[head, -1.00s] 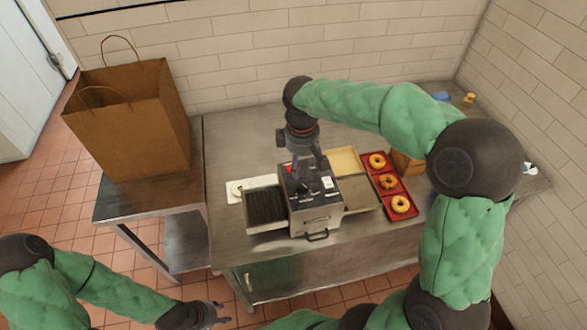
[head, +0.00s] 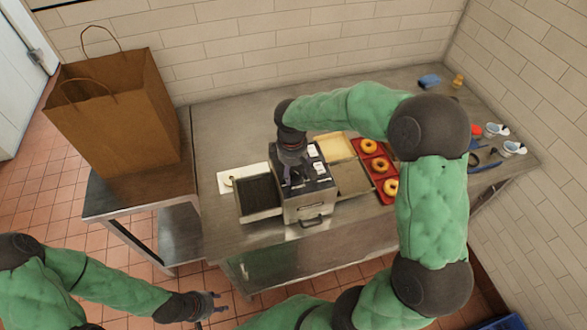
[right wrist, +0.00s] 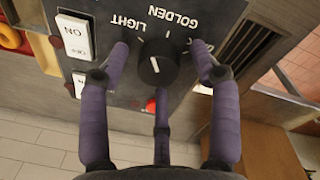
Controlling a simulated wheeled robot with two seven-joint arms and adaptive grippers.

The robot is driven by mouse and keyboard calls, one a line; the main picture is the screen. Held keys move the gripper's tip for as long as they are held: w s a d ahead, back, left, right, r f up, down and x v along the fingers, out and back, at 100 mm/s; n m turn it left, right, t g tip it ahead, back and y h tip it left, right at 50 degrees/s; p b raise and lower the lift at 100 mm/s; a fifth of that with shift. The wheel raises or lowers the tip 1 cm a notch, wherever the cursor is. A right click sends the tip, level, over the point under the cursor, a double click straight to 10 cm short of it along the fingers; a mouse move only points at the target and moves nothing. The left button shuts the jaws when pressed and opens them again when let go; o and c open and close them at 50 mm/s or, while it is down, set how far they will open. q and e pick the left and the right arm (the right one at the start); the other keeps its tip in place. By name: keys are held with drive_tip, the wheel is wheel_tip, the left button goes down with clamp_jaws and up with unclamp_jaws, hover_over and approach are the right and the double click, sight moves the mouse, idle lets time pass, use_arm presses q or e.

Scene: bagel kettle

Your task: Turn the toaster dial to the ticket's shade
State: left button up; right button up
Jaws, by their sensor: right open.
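The toaster (head: 307,208) stands on the steel table, its dial side up. In the right wrist view its black dial (right wrist: 157,66) has a short white mark; LIGHT, GOLDEN and a third, partly covered label surround it. My right gripper (right wrist: 160,75) is open, its purple fingers around the dial; I cannot tell whether they touch it. It also shows over the toaster in the head view (head: 290,172). My left gripper (head: 219,302) is open and empty at the lower left, away from the table. I cannot make out the ticket's writing; a white sheet (head: 229,182) lies left of the toaster.
White switches (right wrist: 75,38) sit beside the dial. A dark grill tray (head: 258,194) adjoins the toaster at left. A red tray (head: 376,165) of bagels is at right, cups (head: 514,148) farther right. A paper bag (head: 112,120) stands on the left table.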

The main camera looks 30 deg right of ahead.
drive_tip(key=c, duration=1.1)
drive_tip(key=shift+m, duration=0.6)
drive_tip(key=shift+c, duration=0.2)
drive_tip(key=shift+m+b, duration=0.45)
drive_tip(key=shift+m, duration=0.15)
drive_tip(key=shift+m+b, duration=0.4)
drive_tip(key=shift+m, duration=1.3)
drive_tip(key=shift+r, duration=0.1)
drive_tip(key=o, duration=1.1)
drive_tip(key=shift+w, duration=0.1)
drive_tip(key=shift+o, duration=0.2)
